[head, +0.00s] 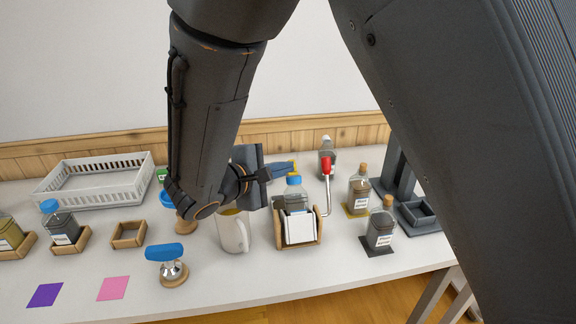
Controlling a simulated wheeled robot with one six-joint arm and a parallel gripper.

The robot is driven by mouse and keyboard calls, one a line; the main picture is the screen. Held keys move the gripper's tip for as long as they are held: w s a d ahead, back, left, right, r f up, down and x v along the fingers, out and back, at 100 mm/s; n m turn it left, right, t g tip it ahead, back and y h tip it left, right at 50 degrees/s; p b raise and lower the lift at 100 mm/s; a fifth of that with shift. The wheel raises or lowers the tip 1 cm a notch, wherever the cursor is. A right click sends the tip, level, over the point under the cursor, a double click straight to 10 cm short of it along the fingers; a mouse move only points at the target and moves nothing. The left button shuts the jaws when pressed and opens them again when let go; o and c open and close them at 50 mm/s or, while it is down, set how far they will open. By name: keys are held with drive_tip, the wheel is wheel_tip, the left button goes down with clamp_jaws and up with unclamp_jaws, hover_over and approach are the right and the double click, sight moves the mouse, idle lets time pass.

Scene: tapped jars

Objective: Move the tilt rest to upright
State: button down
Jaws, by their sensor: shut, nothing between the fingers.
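The tilt rest looks to be the wooden cradle (314,243) at the middle of the table's front half. It holds a blue-capped jar (293,190) with a white label plate in front. A bent metal lever with a red knob (326,165) rises at its right side. The cradle's exact tilt is hard to tell from this angle. My gripper (293,168) is shut and empty, above and just behind the blue cap, left of the red knob. I cannot tell whether it touches anything.
Jars stand right on yellow (358,190) and dark (380,228) mats. A white basket (97,181) is back left.

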drive_tip(key=w+d+f+p, duration=0.1)
drive_tip(key=w+d+p, duration=0.3)
drive_tip(key=d, duration=0.3)
drive_tip(key=shift+w, duration=0.15)
drive_tip(key=shift+f+b, duration=0.15)
drive_tip(key=shift+b, duration=0.45)
